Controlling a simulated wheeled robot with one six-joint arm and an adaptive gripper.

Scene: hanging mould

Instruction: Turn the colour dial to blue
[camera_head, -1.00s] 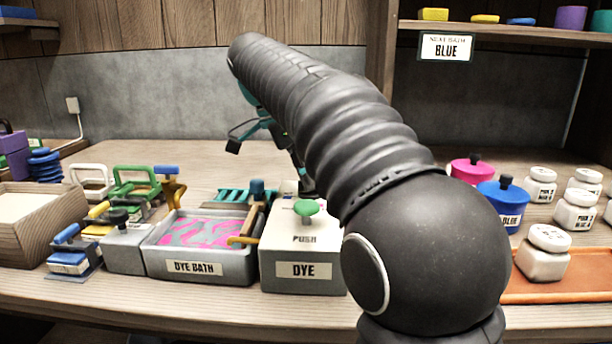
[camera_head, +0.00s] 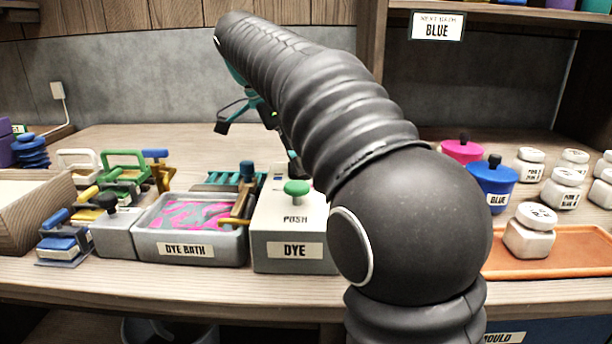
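The dye box (camera_head: 295,251), a grey block labelled DYE, stands on the bench left of my arm. A green knob (camera_head: 297,187) sits on its top beside the word PUSH. I cannot make out a dial marked with colours; my arm hides part of the box's right side and the bench behind it. My gripper (camera_head: 257,146), teal and black, hangs beyond the boxes, partly hidden by my arm. Its dark fingertips look spread apart, with nothing seen between them. A sign (camera_head: 437,27) on the shelf reads NEXT BATH BLUE.
The dye bath (camera_head: 190,250) with pink and grey swirls stands left of the dye box. Tools and stamps crowd farther left. A blue pot (camera_head: 492,186), a pink pot (camera_head: 462,151), white jars and an orange tray (camera_head: 560,262) are on the right. The bench behind is clear.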

